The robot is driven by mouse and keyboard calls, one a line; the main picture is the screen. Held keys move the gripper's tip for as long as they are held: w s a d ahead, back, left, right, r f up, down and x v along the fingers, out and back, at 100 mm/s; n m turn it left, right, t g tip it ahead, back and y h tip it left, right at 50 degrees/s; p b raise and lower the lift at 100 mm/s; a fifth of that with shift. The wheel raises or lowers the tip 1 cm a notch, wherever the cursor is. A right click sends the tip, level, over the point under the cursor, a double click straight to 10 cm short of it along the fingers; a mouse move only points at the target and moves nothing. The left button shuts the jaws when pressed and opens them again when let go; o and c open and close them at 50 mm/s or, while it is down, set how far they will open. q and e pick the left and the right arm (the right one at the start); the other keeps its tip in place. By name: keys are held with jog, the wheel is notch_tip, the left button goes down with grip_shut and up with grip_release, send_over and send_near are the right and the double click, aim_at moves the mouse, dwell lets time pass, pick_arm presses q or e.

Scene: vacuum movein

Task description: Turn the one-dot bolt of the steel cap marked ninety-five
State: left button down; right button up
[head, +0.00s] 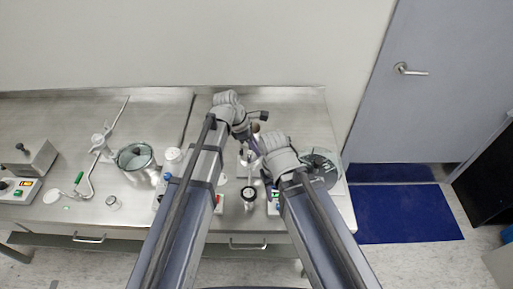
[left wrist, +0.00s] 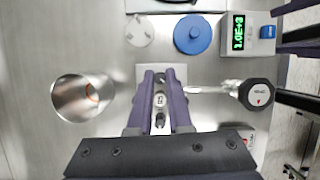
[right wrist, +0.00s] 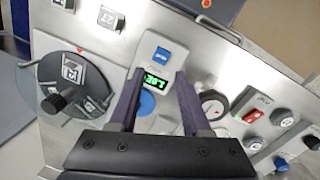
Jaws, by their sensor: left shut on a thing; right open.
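My left gripper (left wrist: 161,78) is shut on a small pale piece (left wrist: 159,100) with a dark marking, too small to read surely. A small dark and steel bolt-like part (left wrist: 159,120) sits below it between the fingers. Under the fingertips is a light square plate (left wrist: 141,73). In the head view the left gripper (head: 246,138) reaches over the middle of the bench, partly hidden by its own wrist. My right gripper (right wrist: 157,75) is open and empty, with its fingers above the display box (right wrist: 147,78). I cannot make out a one-dot bolt or a ninety-five mark.
Left of the left fingers stands a steel cup (left wrist: 83,97); to the right is a black round valve knob (left wrist: 257,94). A blue disc (left wrist: 193,33) and pale disc (left wrist: 139,30) lie beyond. My two grippers are close together.

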pick_arm(q)
jog(key=m+g, duration=0.1)
jog(key=m, duration=0.3)
jog(key=shift+w+g, duration=0.2)
jog(key=shift+g, duration=0.2)
jog(key=m+g+y, duration=0.1)
jog(key=m, duration=0.3)
jog(key=shift+m, duration=0.3)
jog(key=shift+m+g, duration=0.3)
jog(key=c, duration=0.8)
grip_release()
jog(key=shift+c, duration=0.2)
jog(key=p+v, duration=0.7)
jog(key=shift+w+r, duration=0.1)
jog(key=shift+r, duration=0.35)
pick_arm(e)
notch_tip(320, 180, up, 7)
